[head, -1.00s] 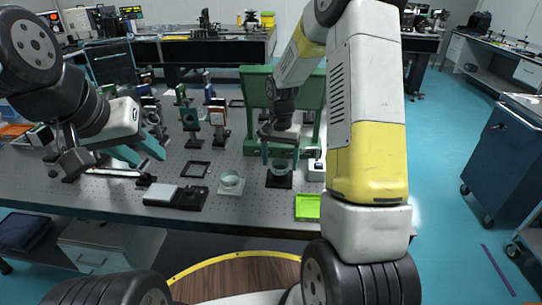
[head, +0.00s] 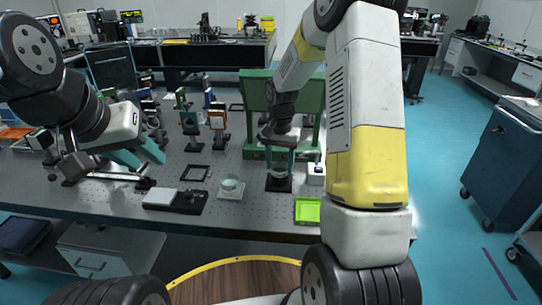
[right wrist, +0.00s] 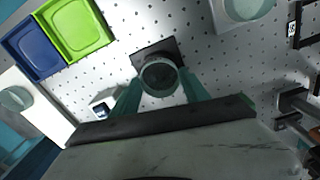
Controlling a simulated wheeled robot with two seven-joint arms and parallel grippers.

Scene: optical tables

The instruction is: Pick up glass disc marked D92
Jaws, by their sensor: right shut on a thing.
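A round glass disc (head: 278,172) is between the fingers of my right gripper (head: 279,160), just over a black square base (head: 278,186). In the right wrist view the disc (right wrist: 160,76) sits between the fingertips (right wrist: 160,86), with the black base (right wrist: 145,52) behind it. The right gripper is shut on the disc; I cannot tell whether the disc is clear of the base. No marking is readable. Another glass disc (head: 230,182) sits on a white square base to the left. My left gripper (head: 140,158) is open and empty, over the table's left part.
A light green tray (head: 307,210) lies near the table's front edge, beside a blue tray (right wrist: 40,48) in the right wrist view. A black frame (head: 194,173), a dark flat box (head: 188,203) and several mounted optics (head: 190,124) stand left. A green stand (head: 257,95) is behind.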

